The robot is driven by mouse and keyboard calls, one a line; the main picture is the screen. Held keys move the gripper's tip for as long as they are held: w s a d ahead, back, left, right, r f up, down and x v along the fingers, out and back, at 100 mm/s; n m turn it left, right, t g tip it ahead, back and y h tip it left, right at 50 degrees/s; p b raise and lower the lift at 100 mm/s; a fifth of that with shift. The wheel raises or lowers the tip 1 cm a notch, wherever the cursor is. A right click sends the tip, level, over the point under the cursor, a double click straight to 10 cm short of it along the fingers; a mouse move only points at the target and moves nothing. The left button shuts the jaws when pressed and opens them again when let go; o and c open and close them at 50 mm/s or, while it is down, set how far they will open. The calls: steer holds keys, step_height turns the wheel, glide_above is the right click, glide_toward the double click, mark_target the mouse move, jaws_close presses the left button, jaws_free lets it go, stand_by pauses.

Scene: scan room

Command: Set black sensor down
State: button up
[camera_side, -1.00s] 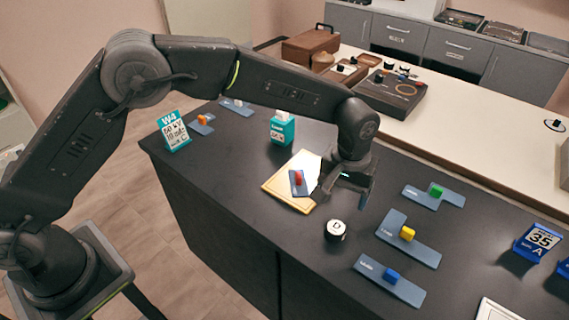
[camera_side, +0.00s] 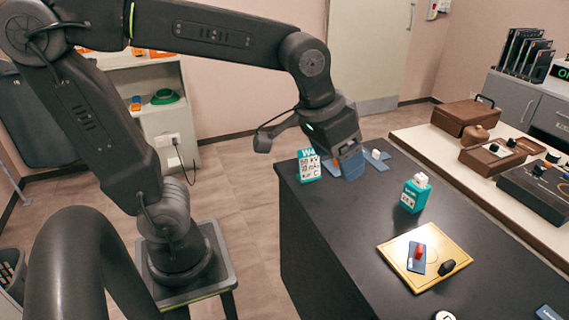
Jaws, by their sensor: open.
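A small black sensor (camera_side: 447,267) lies on the yellow-edged board (camera_side: 396,270), right of a blue card (camera_side: 416,258) with a red block (camera_side: 420,250) on it. My gripper (camera_side: 352,166) is open, away from the sensor, at the far left end of the dark bench. It is close to the teal W4 sign (camera_side: 309,165), pointing down. The gripper covers part of a blue card there, and I cannot tell whether it touches the card.
A teal bottle-shaped container (camera_side: 415,193) stands on the bench (camera_side: 340,235) between my gripper and the board. A white block (camera_side: 376,154) sits on a blue card right of the gripper. The bench's front left is clear.

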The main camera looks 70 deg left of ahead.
steer(key=s+a+f+t, duration=0.1)
steer(key=s+a+f, duration=0.1)
steer(key=s, duration=0.6)
steer(key=shift+s+a+m+y, duration=0.15)
steer(key=shift+a+m+y, duration=0.15)
steer(key=shift+a, duration=0.55)
steer(key=shift+f, duration=0.1)
